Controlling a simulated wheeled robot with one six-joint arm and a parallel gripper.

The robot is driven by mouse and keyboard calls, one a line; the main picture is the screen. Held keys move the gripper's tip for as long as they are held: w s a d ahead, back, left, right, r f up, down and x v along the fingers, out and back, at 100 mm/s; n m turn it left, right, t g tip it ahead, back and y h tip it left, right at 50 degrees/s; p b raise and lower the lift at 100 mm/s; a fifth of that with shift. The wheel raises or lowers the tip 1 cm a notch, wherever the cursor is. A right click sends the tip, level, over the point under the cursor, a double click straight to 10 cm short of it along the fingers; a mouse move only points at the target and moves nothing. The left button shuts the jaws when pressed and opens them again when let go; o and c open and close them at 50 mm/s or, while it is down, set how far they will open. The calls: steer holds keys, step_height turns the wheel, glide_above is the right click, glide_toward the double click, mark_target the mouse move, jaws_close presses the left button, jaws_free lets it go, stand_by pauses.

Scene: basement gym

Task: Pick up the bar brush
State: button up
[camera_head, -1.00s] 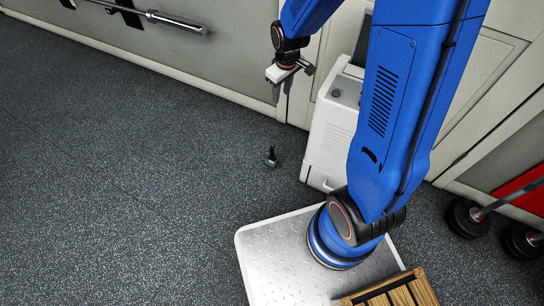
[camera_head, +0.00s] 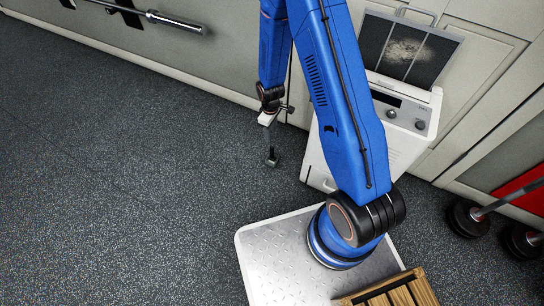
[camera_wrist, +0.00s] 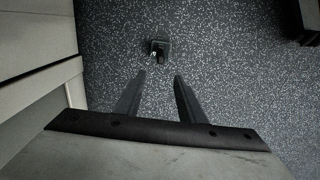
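A small dark bar brush (camera_head: 271,159) stands on the speckled rubber floor, left of the white machine. In the wrist view the brush (camera_wrist: 159,48) shows as a small dark shape on the floor, beyond the fingertips and roughly centred between them. My gripper (camera_head: 271,135) hangs above the brush in the head view, fingers pointing down. In the wrist view my gripper (camera_wrist: 160,78) has its two dark fingers apart with nothing between them. I cannot tell the exact height of the fingertips over the brush.
A white machine (camera_head: 400,140) with knobs and a dark screen stands close right of the brush. A pale wall (camera_head: 225,68) with a mounted bar (camera_head: 178,22) runs behind. The floor at left is clear.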

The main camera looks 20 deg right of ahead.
mark_target(271, 146)
step_height(271, 146, down, 13)
steer(key=shift+r, duration=0.2)
steer(key=shift+s+d+f, duration=0.15)
steer(key=shift+f, duration=0.85)
steer(key=shift+s+d+f, duration=0.1)
steer(key=shift+s+f, duration=0.05)
steer(key=shift+f, duration=1.5)
jaws_close()
